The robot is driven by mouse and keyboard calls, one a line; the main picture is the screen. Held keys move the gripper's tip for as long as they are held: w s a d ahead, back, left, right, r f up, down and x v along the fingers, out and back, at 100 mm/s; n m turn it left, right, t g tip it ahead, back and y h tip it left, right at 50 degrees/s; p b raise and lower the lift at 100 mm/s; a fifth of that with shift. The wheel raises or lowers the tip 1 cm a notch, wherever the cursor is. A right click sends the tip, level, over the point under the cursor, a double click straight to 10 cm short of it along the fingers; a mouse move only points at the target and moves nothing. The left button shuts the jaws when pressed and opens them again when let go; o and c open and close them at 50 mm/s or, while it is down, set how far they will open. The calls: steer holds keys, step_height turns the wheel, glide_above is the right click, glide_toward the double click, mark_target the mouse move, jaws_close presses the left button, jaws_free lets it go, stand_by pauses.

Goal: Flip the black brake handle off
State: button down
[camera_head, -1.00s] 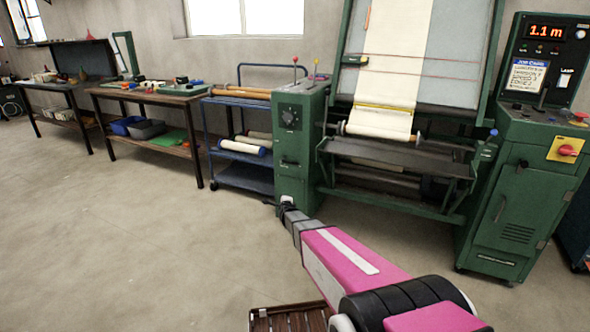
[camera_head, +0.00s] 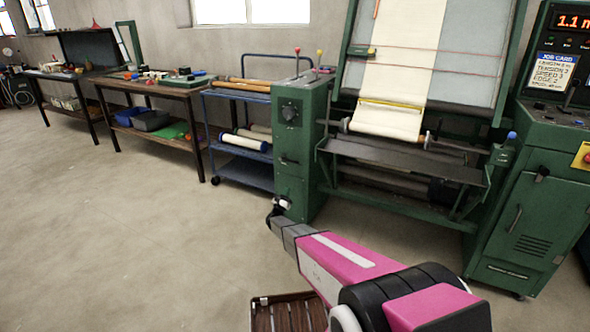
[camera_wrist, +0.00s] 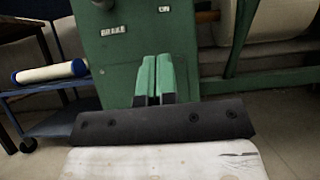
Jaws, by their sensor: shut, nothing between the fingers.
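The green cabinet (camera_head: 300,185) at the left end of the machine carries a small black handle (camera_head: 289,160), probably the brake handle, on its front below a dial. In the wrist view the cabinet (camera_wrist: 130,65) shows a "BRAKE" label (camera_wrist: 113,30) and an "ON" label (camera_wrist: 164,9). A dark rounded part (camera_wrist: 102,4), perhaps the handle's end, is cut off at the top edge. My gripper (camera_head: 281,204) is low in front of the cabinet, below the handle. Its green fingertips (camera_wrist: 155,62) are together, empty, and apart from the handle.
A blue cart (camera_head: 240,160) with rolls stands left of the cabinet. The fabric machine's rollers and green frame (camera_head: 400,165) are to the right, with a control console (camera_head: 530,190) beyond. A slatted wooden item (camera_head: 288,314) lies near my base. The floor at left is clear.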

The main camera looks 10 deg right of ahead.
stand_by(0.3)
steer(key=shift+s+a+r+x, duration=0.2)
steer(key=shift+r+x, duration=0.2)
steer(key=shift+x, duration=1.75)
steer(key=shift+s+a+r+x, duration=0.1)
steer(key=shift+s+r+x, duration=0.2)
steer(key=shift+x, duration=1.8)
steer(key=shift+s+a+r+x, duration=0.15)
steer(key=shift+r+x, duration=0.3)
steer(key=shift+x, duration=1.7)
steer(key=shift+r, duration=0.1)
steer(key=shift+r+n+t+y, duration=0.2)
steer(key=shift+n+t+y, duration=0.15)
steer(key=shift+n, duration=0.25)
